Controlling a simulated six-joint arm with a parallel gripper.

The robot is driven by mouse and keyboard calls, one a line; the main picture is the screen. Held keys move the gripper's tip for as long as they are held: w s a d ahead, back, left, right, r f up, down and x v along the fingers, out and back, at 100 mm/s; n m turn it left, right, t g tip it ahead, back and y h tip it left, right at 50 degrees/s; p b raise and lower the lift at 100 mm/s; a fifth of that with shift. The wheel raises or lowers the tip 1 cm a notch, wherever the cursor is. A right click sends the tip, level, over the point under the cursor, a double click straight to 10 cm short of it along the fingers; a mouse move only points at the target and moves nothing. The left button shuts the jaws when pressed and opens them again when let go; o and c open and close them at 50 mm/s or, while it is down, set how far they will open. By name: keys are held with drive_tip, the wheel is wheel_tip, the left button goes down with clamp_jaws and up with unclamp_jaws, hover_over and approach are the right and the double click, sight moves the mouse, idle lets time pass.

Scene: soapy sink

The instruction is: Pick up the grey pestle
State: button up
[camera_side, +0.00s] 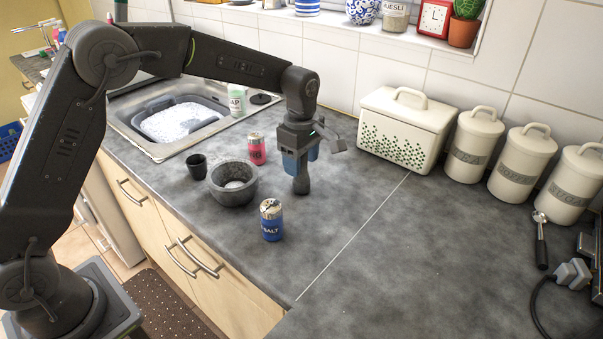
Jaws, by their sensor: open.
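The grey pestle (301,181) stands upright on the dark worktop, just right of the grey mortar. My gripper (301,159) points down right above it, with blue fingers. The fingers are open and appear to be on either side of the pestle's upper part, which they and the gripper body hide. I cannot tell whether either finger touches it. The pestle's lower end shows below the fingers and rests on the worktop.
The mortar (233,184), a black cup (197,167), a red can (257,149) and a blue salt shaker (271,221) stand close by. The sink (150,143) is behind left. A white bread bin (402,130) and canisters (472,146) line the wall.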

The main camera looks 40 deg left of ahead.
drive_tip(key=shift+f, duration=0.3)
drive_tip(key=shift+c, duration=0.3)
drive_tip(key=c, duration=0.9)
drive_tip(key=shift+r, duration=0.1)
